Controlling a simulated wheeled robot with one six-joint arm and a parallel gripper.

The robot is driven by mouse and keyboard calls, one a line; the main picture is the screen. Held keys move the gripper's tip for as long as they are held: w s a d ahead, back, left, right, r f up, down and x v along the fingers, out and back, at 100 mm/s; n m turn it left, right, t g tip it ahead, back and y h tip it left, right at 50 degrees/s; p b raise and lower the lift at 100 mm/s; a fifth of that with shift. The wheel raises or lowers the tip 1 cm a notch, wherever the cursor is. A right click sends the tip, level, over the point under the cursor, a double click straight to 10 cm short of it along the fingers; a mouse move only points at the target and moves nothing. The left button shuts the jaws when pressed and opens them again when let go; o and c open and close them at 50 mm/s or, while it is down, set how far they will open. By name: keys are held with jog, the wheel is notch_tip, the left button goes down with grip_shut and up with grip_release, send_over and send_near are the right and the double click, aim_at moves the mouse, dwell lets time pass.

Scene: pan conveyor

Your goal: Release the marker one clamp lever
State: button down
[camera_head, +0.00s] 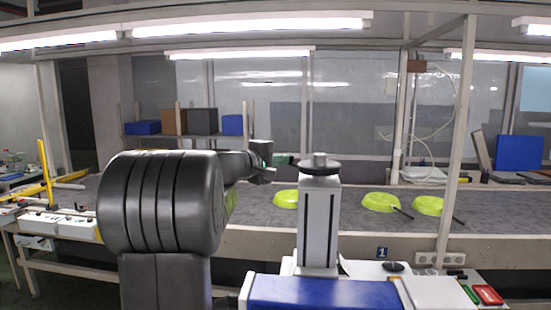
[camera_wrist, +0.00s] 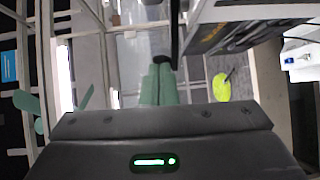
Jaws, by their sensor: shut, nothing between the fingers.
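A small dark blue marker plate with "1" (camera_head: 382,253) is on the conveyor's front side, right of centre. Just below it, a black round part (camera_head: 393,266) sits on a white surface; I cannot tell whether it belongs to the clamp lever. My gripper (camera_head: 272,164) reaches out over the conveyor, left of the grey post and well to the left of the marker. In the wrist view its greenish fingers (camera_wrist: 160,82) are together with nothing held. A dark upright bar (camera_wrist: 175,32) shows beyond their tips; I cannot tell what it is or whether they touch.
Lime-green pans (camera_head: 284,198) lie on the grey conveyor (camera_head: 340,205), two with dark handles farther right. A grey post with a black disc top (camera_head: 320,168) stands in front of it. A blue-topped box (camera_head: 322,291) is below. A beige frame upright (camera_head: 455,145) stands right.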

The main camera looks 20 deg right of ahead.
dwell(0.3)
jog(key=m+g, duration=0.1)
jog(key=w+d+m+g, duration=0.1)
jog(key=g, duration=0.1)
jog(key=d+m+g+h, duration=0.1)
jog(key=g, duration=0.1)
jog(key=shift+w+d+m, duration=0.25)
jog(key=shift+w+m, duration=0.15)
